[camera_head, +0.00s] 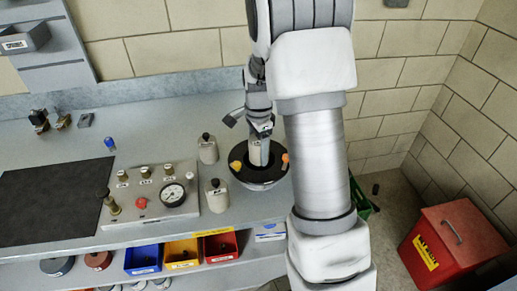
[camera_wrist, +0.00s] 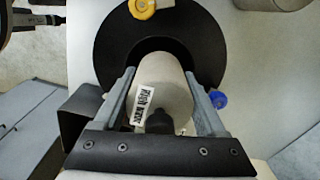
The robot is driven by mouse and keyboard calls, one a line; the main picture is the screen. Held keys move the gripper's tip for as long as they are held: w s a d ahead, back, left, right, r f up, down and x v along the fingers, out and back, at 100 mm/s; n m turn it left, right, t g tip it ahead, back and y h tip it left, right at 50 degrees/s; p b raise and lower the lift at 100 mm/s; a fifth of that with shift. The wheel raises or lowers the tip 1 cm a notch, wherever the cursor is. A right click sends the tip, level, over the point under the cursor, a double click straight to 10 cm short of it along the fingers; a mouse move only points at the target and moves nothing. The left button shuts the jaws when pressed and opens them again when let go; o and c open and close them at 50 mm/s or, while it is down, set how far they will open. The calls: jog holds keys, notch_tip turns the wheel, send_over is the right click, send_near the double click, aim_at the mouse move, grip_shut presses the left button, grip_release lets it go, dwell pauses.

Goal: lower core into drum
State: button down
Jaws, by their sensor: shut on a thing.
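The core (camera_wrist: 165,75), a pale cylinder with a white printed label, is between the two grey fingers of my gripper (camera_wrist: 158,88) in the wrist view. The gripper is shut on it. In the head view, my gripper (camera_head: 261,137) points down with the core (camera_head: 258,153) upright below it. The drum (camera_head: 262,184) is black and round, on the bench's right part, with orange knobs on its rim. Its black rim (camera_wrist: 108,45) surrounds the core's far end in the wrist view. The core lines up with the opening; how deep it sits cannot be told.
A yellow knob (camera_wrist: 142,8) and a blue knob (camera_wrist: 218,99) show at the rim. Two pale bottles (camera_head: 208,150) and a gauge panel (camera_head: 150,195) stand left of the drum. Coloured bins (camera_head: 182,252) sit below. A red box (camera_head: 452,245) is on the floor at right.

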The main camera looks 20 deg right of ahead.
jog(key=shift+f+b, duration=1.95)
jog(key=shift+f, duration=1.05)
jog(key=shift+f, duration=0.1)
jog(key=shift+f+b, duration=1.35)
jog(key=shift+f, duration=0.65)
jog(key=shift+f, duration=0.4)
jog(key=shift+c, duration=0.2)
grip_release()
jog(key=shift+o, duration=0.2)
jog(key=shift+w+r+p, duration=0.1)
jog(key=shift+r+p, duration=2.5)
jog(key=shift+r, duration=0.95)
jog(key=shift+r, duration=0.15)
